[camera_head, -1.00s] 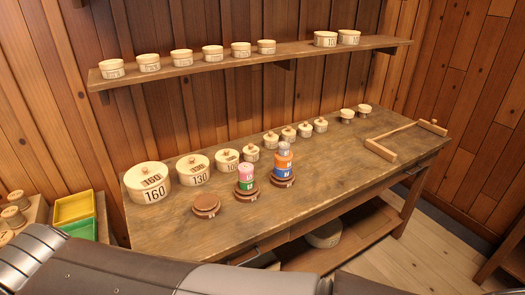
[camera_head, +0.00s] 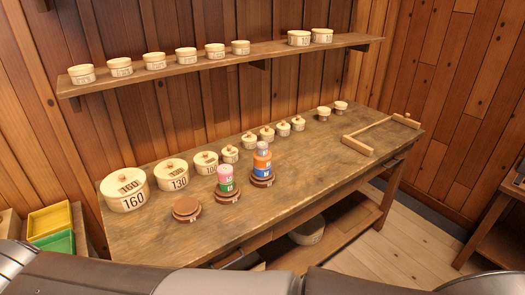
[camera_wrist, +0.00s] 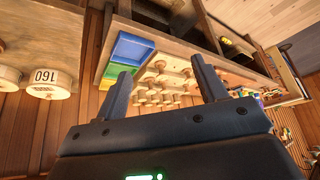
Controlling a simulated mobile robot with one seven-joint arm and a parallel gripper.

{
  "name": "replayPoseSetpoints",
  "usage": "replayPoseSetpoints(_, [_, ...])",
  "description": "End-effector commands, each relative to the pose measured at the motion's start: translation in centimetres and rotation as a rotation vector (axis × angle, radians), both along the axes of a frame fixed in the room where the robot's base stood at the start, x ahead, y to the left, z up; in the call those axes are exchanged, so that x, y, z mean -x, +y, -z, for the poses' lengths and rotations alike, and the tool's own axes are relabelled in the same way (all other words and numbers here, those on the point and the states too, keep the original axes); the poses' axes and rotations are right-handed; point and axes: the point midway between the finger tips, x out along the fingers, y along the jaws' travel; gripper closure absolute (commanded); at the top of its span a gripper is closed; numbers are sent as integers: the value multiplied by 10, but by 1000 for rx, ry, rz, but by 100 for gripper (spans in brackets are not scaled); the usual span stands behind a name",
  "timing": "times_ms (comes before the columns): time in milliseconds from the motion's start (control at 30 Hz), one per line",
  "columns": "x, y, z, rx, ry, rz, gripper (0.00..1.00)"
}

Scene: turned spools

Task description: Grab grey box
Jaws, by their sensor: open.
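No plainly grey box shows in either view. The greyest small thing is a round grey piece (camera_head: 262,146) on top of a stack on the workbench, above an orange piece (camera_head: 262,161) and a blue piece (camera_head: 262,173) on a brown round base (camera_head: 262,182). My gripper (camera_wrist: 163,85) shows only in the wrist view. Its two dark fingers are spread wide with nothing between them, above a rack of pale turned pegs (camera_wrist: 165,92) and a blue bin (camera_wrist: 131,48). In the head view my arm crosses the bottom edge and the gripper is out of sight.
The workbench (camera_head: 290,185) also holds a pink-and-green stack (camera_head: 226,178), an empty brown base (camera_head: 186,206), lidded round boxes such as the one marked 160 (camera_head: 124,190), and a wooden frame (camera_head: 383,132). Yellow (camera_head: 49,219) and green (camera_head: 55,243) bins stand at left. A shelf (camera_head: 220,60) runs above.

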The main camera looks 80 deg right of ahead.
Motion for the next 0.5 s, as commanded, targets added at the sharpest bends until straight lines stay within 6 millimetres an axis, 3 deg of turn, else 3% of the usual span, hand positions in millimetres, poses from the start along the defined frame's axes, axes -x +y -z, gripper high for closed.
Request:
replayPoseSetpoints(300, [-6,-6,-5,-2,3,17,35])
replayPoseSetpoints(367, [-14,-14,-10,-5,8,41,35])
replayPoseSetpoints(500, [-43,-51,-29,-14,25,124,35])
